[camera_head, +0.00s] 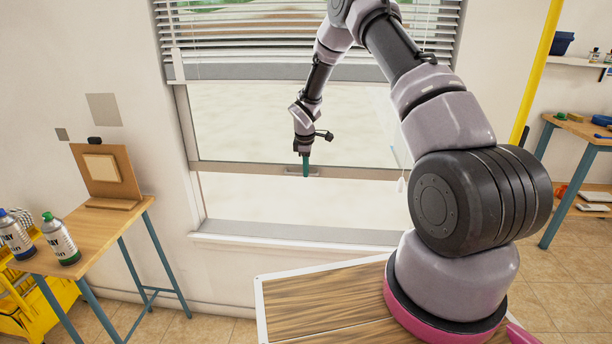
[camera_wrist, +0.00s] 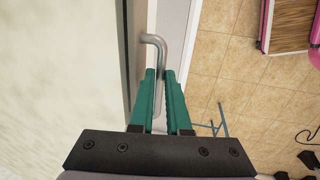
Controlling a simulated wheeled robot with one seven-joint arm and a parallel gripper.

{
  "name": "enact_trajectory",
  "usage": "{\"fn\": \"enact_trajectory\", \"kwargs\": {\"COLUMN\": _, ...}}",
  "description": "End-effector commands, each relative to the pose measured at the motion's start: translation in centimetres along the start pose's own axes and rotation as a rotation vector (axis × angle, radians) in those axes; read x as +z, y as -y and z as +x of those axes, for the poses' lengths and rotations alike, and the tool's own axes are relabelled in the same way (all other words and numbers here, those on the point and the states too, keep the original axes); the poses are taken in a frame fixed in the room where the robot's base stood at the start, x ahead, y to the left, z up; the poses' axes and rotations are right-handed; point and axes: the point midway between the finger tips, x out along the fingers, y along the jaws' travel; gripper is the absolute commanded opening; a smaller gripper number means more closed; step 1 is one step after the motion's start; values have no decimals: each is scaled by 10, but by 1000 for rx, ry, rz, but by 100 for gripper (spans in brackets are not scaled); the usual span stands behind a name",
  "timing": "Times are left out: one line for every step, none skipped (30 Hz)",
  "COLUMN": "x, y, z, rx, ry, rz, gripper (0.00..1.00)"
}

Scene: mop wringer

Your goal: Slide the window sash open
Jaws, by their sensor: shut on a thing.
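The window sash (camera_head: 240,167) is a pale framed pane in the wall ahead. Its bottom rail stands well above the sill (camera_head: 290,238), with a bright gap between them. A grey bar handle (camera_wrist: 153,41) is fixed to the rail. My gripper (camera_head: 306,172) is at the handle, its teal fingers pointing down. In the wrist view my gripper (camera_wrist: 160,75) has its two fingers closed around the bar of the handle. The fingers hide part of the bar.
A blind (camera_head: 210,25) covers the window's top. At left, a small table (camera_head: 105,230) bears bottles (camera_head: 60,238) and an upright board (camera_head: 105,172). A yellow cart (camera_head: 40,310) stands by it. A yellow pole (camera_head: 538,70) rises at right, near another table (camera_head: 585,130).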

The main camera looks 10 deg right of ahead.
Motion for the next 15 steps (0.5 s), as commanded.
{"fn": "enact_trajectory", "kwargs": {"x": 0, "y": 0, "z": -1, "rx": 1, "ry": 0, "rz": 0, "gripper": 0}}
{"fn": "enact_trajectory", "kwargs": {"x": 0, "y": 0, "z": -1, "rx": 1, "ry": 0, "rz": 0, "gripper": 0}}
{"fn": "enact_trajectory", "kwargs": {"x": 0, "y": 0, "z": -1, "rx": 1, "ry": 0, "rz": 0, "gripper": 0}}
{"fn": "enact_trajectory", "kwargs": {"x": 0, "y": 0, "z": -1, "rx": 1, "ry": 0, "rz": 0, "gripper": 0}}
{"fn": "enact_trajectory", "kwargs": {"x": 0, "y": 0, "z": -1, "rx": 1, "ry": 0, "rz": 0, "gripper": 0}}
{"fn": "enact_trajectory", "kwargs": {"x": 0, "y": 0, "z": -1, "rx": 1, "ry": 0, "rz": 0, "gripper": 0}}
{"fn": "enact_trajectory", "kwargs": {"x": 0, "y": 0, "z": -1, "rx": 1, "ry": 0, "rz": 0, "gripper": 0}}
{"fn": "enact_trajectory", "kwargs": {"x": 0, "y": 0, "z": -1, "rx": 1, "ry": 0, "rz": 0, "gripper": 0}}
{"fn": "enact_trajectory", "kwargs": {"x": 0, "y": 0, "z": -1, "rx": 1, "ry": 0, "rz": 0, "gripper": 26}}
{"fn": "enact_trajectory", "kwargs": {"x": 0, "y": 0, "z": 0, "rx": 1, "ry": 0, "rz": 0, "gripper": 27}}
{"fn": "enact_trajectory", "kwargs": {"x": 0, "y": 0, "z": 0, "rx": 1, "ry": 0, "rz": 0, "gripper": 27}}
{"fn": "enact_trajectory", "kwargs": {"x": 0, "y": 0, "z": 0, "rx": 1, "ry": 0, "rz": 0, "gripper": 27}}
{"fn": "enact_trajectory", "kwargs": {"x": 0, "y": 0, "z": 0, "rx": 1, "ry": 0, "rz": 0, "gripper": 27}}
{"fn": "enact_trajectory", "kwargs": {"x": 0, "y": 0, "z": 0, "rx": 1, "ry": 0, "rz": 0, "gripper": 27}}
{"fn": "enact_trajectory", "kwargs": {"x": 0, "y": 0, "z": 0, "rx": 1, "ry": 0, "rz": 0, "gripper": 27}}
